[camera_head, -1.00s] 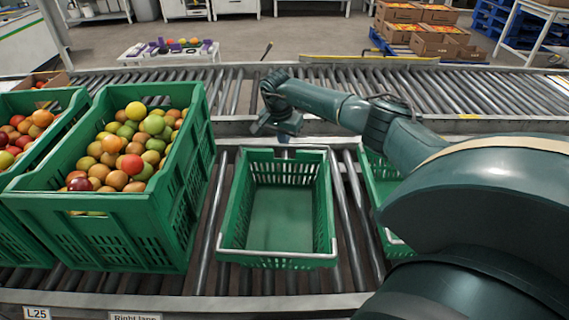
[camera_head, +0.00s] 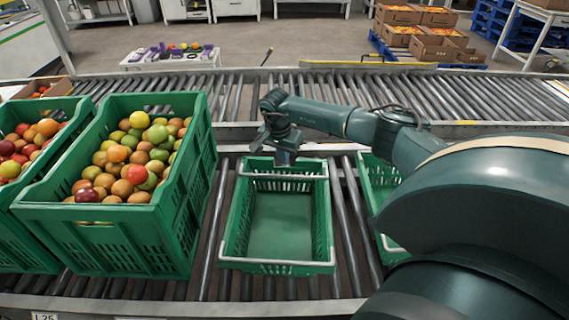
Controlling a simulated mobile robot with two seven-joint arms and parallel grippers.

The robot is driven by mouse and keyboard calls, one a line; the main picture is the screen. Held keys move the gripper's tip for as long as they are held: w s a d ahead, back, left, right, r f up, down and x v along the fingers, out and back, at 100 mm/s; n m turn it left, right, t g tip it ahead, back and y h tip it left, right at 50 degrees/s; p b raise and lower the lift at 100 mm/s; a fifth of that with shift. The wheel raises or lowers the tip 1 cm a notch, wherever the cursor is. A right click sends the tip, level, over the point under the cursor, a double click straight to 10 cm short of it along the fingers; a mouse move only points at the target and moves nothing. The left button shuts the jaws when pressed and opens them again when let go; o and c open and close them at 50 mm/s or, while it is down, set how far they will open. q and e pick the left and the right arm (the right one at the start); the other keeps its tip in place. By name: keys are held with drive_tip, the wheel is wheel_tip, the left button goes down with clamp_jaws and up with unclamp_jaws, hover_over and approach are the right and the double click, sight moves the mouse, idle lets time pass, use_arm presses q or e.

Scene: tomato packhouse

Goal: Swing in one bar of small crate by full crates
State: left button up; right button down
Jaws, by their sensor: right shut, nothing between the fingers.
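The small green crate (camera_head: 323,225) stands empty on the roller lane in the middle of the view. One pale bar (camera_head: 283,177) spans its far end, a little inside the far rim. The other pale bar (camera_head: 276,263) lies along the near rim. Full green crates of tomatoes stand to the left, the nearest one (camera_head: 185,215) beside the small crate with a gap. My right gripper (camera_head: 285,158) is shut and empty, pointing down at the far end of the small crate, by the far bar. Whether it touches the bar is unclear. My left gripper is out of view.
Another green crate (camera_head: 378,185) stands to the right, partly hidden by my right arm. A second roller lane (camera_head: 330,88) runs behind. Cardboard boxes (camera_head: 430,40) and a low white table (camera_head: 170,60) stand farther back.

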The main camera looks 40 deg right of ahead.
drive_tip(key=d+p+v, duration=0.1)
drive_tip(key=p+v, duration=0.4)
drive_tip(key=v, duration=0.2)
drive_tip(key=shift+w+d, duration=0.15)
drive_tip(key=shift+w, duration=0.1)
idle(0.4)
drive_tip(key=shift+s, duration=0.1)
idle(0.4)
